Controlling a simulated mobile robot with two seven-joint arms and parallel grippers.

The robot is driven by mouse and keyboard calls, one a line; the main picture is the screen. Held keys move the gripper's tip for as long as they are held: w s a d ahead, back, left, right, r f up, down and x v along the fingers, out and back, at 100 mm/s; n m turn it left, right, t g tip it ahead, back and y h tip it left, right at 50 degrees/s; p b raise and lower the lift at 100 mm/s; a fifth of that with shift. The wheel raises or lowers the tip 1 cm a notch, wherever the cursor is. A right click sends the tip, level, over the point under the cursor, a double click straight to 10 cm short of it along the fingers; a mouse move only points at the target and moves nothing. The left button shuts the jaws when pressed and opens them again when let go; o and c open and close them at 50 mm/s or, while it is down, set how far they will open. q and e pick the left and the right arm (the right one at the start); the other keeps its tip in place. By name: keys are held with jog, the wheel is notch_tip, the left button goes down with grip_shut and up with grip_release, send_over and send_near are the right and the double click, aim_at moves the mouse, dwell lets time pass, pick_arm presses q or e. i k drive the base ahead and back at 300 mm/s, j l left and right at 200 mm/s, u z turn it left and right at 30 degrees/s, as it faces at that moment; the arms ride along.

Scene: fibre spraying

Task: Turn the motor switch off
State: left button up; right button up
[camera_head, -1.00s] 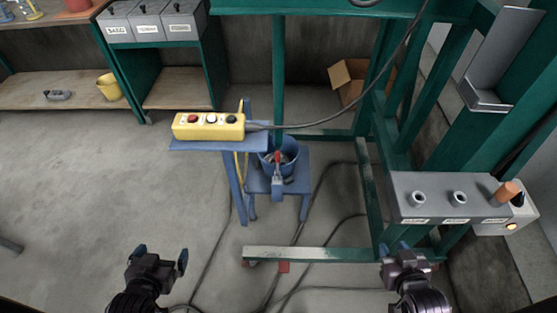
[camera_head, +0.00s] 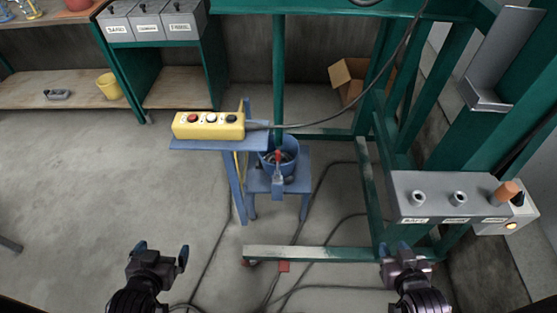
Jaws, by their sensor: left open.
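A grey panel (camera_head: 437,190) with two round sockets and an orange-brown cylinder (camera_head: 504,193) is at the right. A small box (camera_head: 490,229) at its right end carries a black knob (camera_head: 518,199) and a lit amber lamp (camera_head: 511,226). Their labels are too small to read, so I cannot tell which control is the motor switch. My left gripper (camera_head: 162,256) is open and empty at the lower left, over the floor. My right gripper (camera_head: 407,254) is just below the grey panel, apart from the knob; its finger gap is unclear against the green frame.
A yellow button box (camera_head: 208,132) lies on a blue stand, its cable rising right. A blue bucket (camera_head: 292,163) sits on a blue stool (camera_head: 258,184). A green frame (camera_head: 320,254) stands in front of the right side.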

aim_at(518, 201)
jog(key=z, duration=1.85)
